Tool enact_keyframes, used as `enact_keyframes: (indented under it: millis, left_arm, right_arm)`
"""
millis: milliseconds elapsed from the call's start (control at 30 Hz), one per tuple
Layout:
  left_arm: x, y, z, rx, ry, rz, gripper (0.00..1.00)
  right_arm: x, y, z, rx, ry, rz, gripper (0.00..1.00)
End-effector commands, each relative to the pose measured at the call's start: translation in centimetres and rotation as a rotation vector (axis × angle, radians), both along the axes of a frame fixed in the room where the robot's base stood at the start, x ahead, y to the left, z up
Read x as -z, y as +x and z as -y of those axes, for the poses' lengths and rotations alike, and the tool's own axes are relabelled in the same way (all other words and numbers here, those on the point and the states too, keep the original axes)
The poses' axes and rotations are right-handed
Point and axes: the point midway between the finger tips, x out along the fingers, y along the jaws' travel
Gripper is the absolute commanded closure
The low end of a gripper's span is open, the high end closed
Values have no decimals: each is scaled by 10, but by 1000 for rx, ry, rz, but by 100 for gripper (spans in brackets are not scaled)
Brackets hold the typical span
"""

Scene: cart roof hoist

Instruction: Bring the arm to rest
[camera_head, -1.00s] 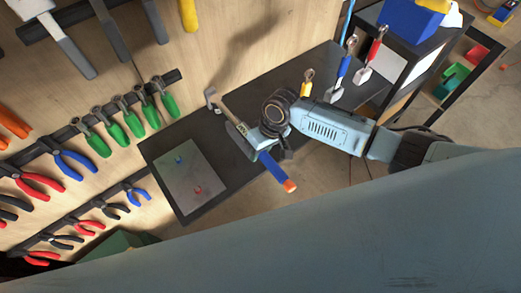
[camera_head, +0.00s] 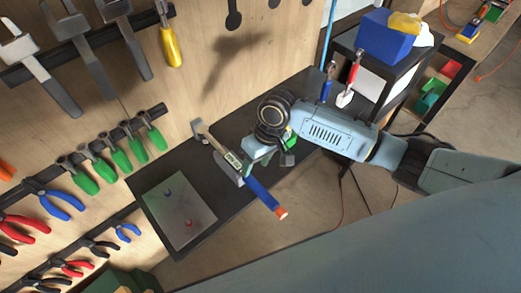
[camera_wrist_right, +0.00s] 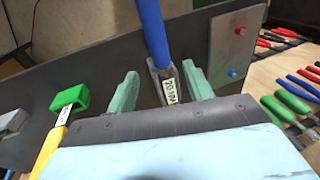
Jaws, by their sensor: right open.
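My right gripper (camera_head: 262,155) reaches in from the right over the dark bench top. In the wrist view its two pale green fingers (camera_wrist_right: 160,72) are apart, with nothing clamped between them. A blue-handled tool (camera_head: 262,194) with an orange end and a "20 MM" label lies close by. In the wrist view its labelled metal part lies between the fingertips, and its blue handle (camera_wrist_right: 153,35) runs away past them. I cannot tell whether the fingers touch it. My left gripper is not in view.
The dark bench top (camera_head: 225,205) carries a grey plate (camera_head: 178,212) with small red and blue pieces. Pliers hang on the wooden wall at left. A blue box (camera_head: 390,38) stands at back right.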

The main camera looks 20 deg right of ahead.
Motion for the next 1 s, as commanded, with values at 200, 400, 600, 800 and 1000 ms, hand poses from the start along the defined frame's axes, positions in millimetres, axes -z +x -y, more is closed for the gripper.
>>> enact_keyframes:
  millis: [200,400,600,800,1000]
  left_arm:
    - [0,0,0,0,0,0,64]
    - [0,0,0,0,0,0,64]
    - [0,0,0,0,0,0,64]
    - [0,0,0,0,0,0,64]
    - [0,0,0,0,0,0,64]
  right_arm:
    - [-37,1,10,1,0,2,48]
    - [-49,1,14,1,1,-1,48]
    - [-49,1,13,0,1,0,48]
    - [-38,-21,-5,-40,32,35,48]
    - [-26,-66,-28,-65,82,152,48]
